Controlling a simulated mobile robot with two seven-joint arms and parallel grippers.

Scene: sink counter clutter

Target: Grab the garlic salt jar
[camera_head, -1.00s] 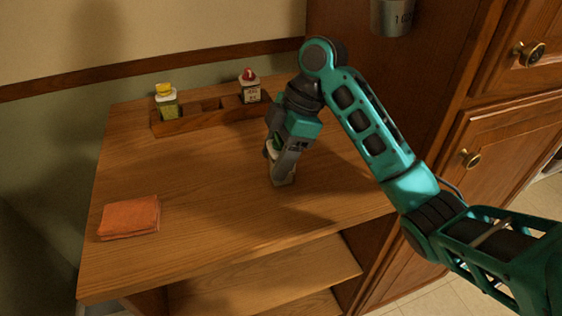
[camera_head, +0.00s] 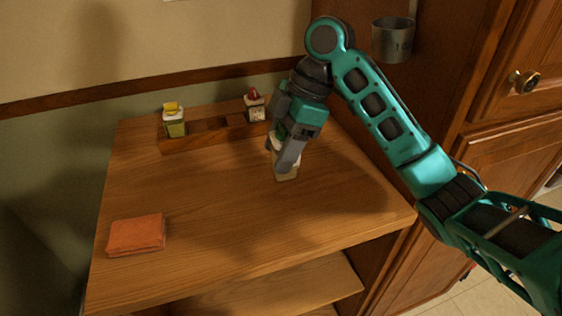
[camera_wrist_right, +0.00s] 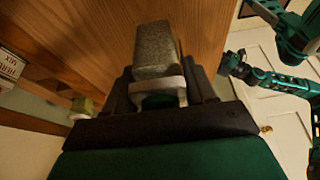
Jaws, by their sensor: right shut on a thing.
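The jar stands nearly upright and appears raised a little off the counter. Its label cannot be read.
A wooden rack (camera_head: 203,133) stands at the back of the counter (camera_head: 215,210). It holds a yellow-capped bottle (camera_head: 174,123) and a red-capped bottle (camera_head: 255,108). A folded orange cloth (camera_head: 137,234) lies front left. A metal cup (camera_head: 393,40) hangs on the cabinet side. The counter's middle is clear.

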